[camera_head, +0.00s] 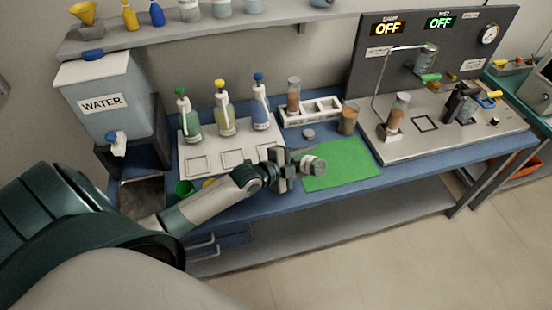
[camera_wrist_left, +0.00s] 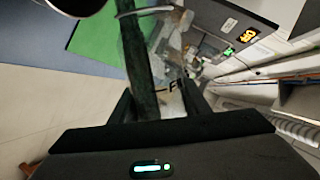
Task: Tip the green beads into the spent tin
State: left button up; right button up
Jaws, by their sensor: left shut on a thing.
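My left gripper (camera_head: 287,170) reaches in over the front of the blue bench. It is shut on a small clear jar (camera_head: 309,164) with a pale label, held tilted on its side above the green mat (camera_head: 345,165). A round grey end of the jar faces outward. In the left wrist view the clear jar (camera_wrist_left: 165,35) shows between the fingers, partly hidden by a dark finger. I cannot make out green beads inside it. A dark round thing with a pale rim (camera_wrist_left: 82,4) is cut off at the top; I cannot tell whether it is the spent tin. My right gripper is not in view.
Jars with brown contents (camera_head: 348,118) stand behind the mat, near a white rack (camera_head: 325,110) and a small grey disc (camera_head: 308,134). Several capped bottles (camera_head: 224,118) stand left on a white tray (camera_head: 190,168). A water tank (camera_head: 103,100) is far left; a grey panel machine (camera_head: 470,130) is right.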

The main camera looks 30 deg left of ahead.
pick_arm(q)
jog(key=shift+a+r+n, duration=0.2)
jog(key=shift+r+n, duration=0.1)
jog(key=shift+r, duration=0.05)
dwell(0.4)
jog(key=d+f+m, duration=0.1)
jog(key=f+m+y, duration=0.1)
jog(key=f, duration=0.1)
jog(key=shift+s+d, duration=0.1)
jog(key=shift+d, duration=0.25)
jog(key=shift+a, duration=0.15)
jog(key=shift+f+m, duration=0.1)
jog(key=shift+m, duration=0.2)
